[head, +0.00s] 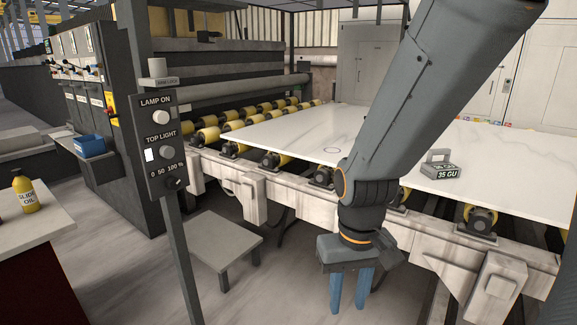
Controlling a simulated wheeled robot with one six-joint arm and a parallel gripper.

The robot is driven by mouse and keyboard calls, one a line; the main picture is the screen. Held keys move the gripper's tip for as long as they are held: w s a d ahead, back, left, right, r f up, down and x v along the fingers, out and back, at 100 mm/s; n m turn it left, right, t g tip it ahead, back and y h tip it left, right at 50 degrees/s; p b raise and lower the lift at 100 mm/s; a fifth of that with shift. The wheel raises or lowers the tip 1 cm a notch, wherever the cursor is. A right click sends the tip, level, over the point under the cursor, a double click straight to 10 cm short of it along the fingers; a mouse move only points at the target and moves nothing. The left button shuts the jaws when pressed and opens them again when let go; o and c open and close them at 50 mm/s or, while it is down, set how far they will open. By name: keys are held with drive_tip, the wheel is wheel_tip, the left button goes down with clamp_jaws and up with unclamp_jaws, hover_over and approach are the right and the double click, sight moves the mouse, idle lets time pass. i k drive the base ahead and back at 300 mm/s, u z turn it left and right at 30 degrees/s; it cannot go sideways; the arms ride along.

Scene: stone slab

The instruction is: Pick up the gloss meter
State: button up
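The gloss meter (438,168) is a small grey box with a handle on top and a dark display reading "35 GU". It sits on the white stone slab (285,128), to the right of my arm. My gripper (348,306) hangs in front of the roller frame, lower in the picture and left of the meter, well apart from it. Its two blue fingers point down with a gap between them, and nothing is held. My arm hides part of the slab.
The slab lies on yellow-ringed rollers (208,135) over a pale frame. A control post (158,130) stands at left. A grey step stool (213,240) is on the floor. A yellow oil bottle (26,192) stands on a bench at far left.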

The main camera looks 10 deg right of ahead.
sight(435, 171)
drive_tip(key=u, duration=0.2)
drive_tip(key=i, duration=1.6)
drive_tip(key=z, duration=0.35)
drive_tip(key=i, duration=0.85)
drive_tip(key=z, duration=1.5)
drive_tip(key=i, duration=0.75)
drive_tip(key=z, duration=0.65)
